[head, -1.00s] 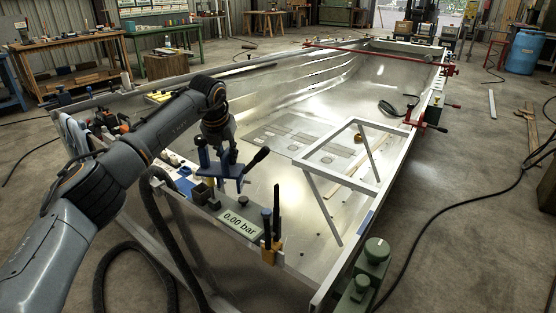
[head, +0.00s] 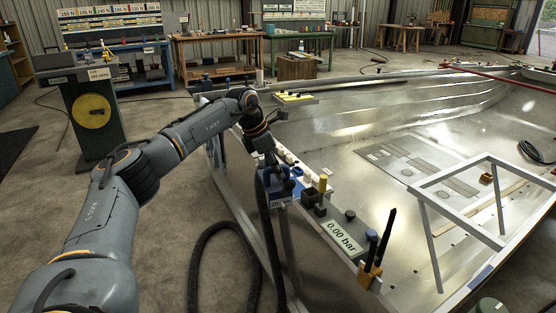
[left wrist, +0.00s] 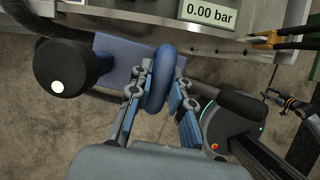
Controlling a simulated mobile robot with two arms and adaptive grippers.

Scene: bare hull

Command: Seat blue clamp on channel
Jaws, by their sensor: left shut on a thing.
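The blue clamp (head: 280,190) is held by my left gripper (head: 266,158) at the outer side of the hull's near rim, left of the pressure display. In the left wrist view, the two fingers (left wrist: 163,78) are shut around the clamp's rounded blue part (left wrist: 164,85). A blue plate and a black knob (left wrist: 72,70) of the clamp stick out to the left, over the floor. The metal channel (left wrist: 215,33) along the rim runs across the top there, beyond the clamp. I cannot tell whether they touch.
The 0.00 bar display (head: 345,237) and an orange clamp with black handles (head: 372,268) sit on the rim to the right. A white frame (head: 470,175) stands in the hull (head: 350,115). A dark hose (head: 205,245) hangs below. Open floor lies left.

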